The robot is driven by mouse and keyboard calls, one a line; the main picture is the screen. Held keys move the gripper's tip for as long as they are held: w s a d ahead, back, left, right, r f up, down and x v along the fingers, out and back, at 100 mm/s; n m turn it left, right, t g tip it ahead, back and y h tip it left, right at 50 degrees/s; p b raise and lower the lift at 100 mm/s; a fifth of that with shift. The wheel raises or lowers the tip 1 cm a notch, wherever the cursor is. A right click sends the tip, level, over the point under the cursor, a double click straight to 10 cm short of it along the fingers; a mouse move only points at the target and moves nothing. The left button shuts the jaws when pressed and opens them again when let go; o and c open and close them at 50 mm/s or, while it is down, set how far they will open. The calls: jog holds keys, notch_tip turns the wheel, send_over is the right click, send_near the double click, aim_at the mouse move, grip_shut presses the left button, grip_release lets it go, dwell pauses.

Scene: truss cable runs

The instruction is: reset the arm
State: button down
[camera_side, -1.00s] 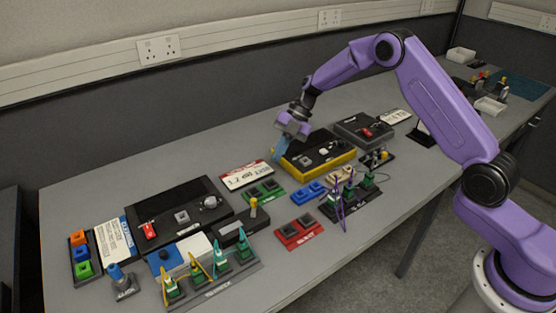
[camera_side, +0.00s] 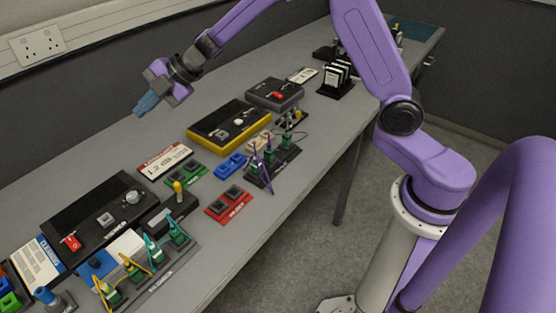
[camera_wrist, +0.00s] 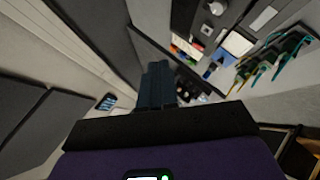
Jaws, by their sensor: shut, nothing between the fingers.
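My purple gripper (camera_side: 147,105) is at the upper left in the side view, raised over the back part of the grey table. Its blue fingers are together, with nothing held between them. The gripper is apart from the devices on the table. In the wrist view the blue fingers (camera_wrist: 157,80) show closed in the middle, with the dark wall, the floor and part of the table behind them.
A black box with yellow edges (camera_side: 213,137) stands mid-table, with a dark grey box (camera_side: 273,97) behind it. A large black panel (camera_side: 75,232), a red tray (camera_side: 229,214) and a cable rack (camera_side: 170,268) lie nearer. The table's back left is clear.

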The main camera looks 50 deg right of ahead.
jog(key=s+d+r+m+t+h, duration=0.2)
jog(key=s+r+m+h, duration=0.15)
jog(key=s+m, duration=0.45)
jog(key=s+d+f+g+h, duration=0.1)
jog(key=s+d, duration=0.3)
jog(key=s, duration=0.7)
jog(key=s+d+f+m+g+h, duration=0.1)
jog(key=s+d+g, duration=0.3)
jog(key=s, duration=0.7)
jog(key=s+d+f+m+g+h, duration=0.1)
jog(key=s+d, duration=0.5)
jog(key=s, duration=0.6)
notch_tip(320, 180, down, 2)
jog(key=shift+d+f+g+h, duration=0.1)
jog(key=shift+d+g+h, duration=0.15)
jog(key=shift+g+h, duration=0.7)
jog(key=shift+g+y, duration=0.25)
jog(key=shift+y, duration=0.05)
